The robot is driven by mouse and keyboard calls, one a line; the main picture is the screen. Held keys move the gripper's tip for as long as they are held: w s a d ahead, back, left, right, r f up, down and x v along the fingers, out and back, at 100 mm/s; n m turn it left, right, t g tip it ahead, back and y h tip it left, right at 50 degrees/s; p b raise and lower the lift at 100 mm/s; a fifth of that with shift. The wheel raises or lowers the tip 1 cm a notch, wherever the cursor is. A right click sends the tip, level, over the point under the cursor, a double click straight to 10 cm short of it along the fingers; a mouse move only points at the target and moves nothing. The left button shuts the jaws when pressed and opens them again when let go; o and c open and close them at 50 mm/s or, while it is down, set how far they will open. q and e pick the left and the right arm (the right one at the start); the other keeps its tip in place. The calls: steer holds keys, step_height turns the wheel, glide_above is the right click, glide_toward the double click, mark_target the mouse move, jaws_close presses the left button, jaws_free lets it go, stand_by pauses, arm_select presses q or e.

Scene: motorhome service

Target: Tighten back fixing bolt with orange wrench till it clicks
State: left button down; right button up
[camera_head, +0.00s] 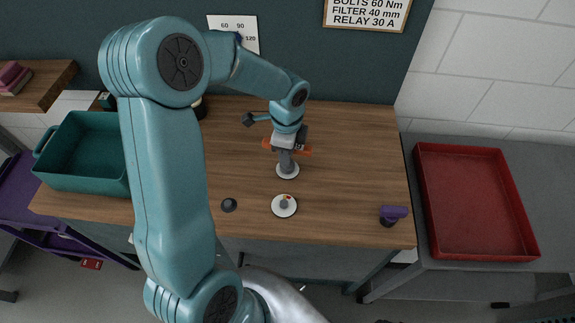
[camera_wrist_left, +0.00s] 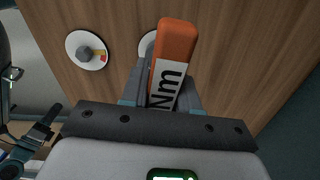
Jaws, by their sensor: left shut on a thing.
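My left gripper (camera_head: 287,150) is shut on the orange wrench (camera_head: 304,149) above the back half of the wooden bench. In the left wrist view the orange wrench (camera_wrist_left: 176,48), with black "Nm" lettering on a white label, sits between the fingers. Below it is the back fixing bolt's white disc (camera_head: 288,173), mostly covered by the wrench in the left wrist view. I cannot tell whether the wrench is seated on this bolt. A front bolt (camera_head: 284,204) stands on another white disc, with a red and yellow mark. My right gripper is not clearly in view.
A teal bin (camera_head: 53,163) stands at the bench's left, and a red tray (camera_head: 476,151) on the grey counter at right. A purple-handled tool (camera_head: 393,213) and a dark knob (camera_head: 229,205) lie near the front edge. A sign (camera_head: 367,11) reads "BOLTS 60 Nm".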

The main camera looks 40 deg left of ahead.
arm_select(q)
steer(key=shift+f, duration=0.1)
steer(key=n+b, duration=0.3)
steer(key=n, duration=0.2)
steer(key=shift+f, duration=0.15)
steer(key=n+b, duration=0.1)
steer(key=n, duration=0.2)
steer(key=shift+r+n, duration=0.25)
steer(key=shift+n, duration=0.25)
steer(key=shift+f+n+b, duration=0.2)
steer(key=shift+n+b, duration=0.4)
steer(key=shift+n, duration=0.3)
steer(key=n+b, duration=0.1)
steer(key=n, duration=0.2)
steer(key=shift+r, duration=0.15)
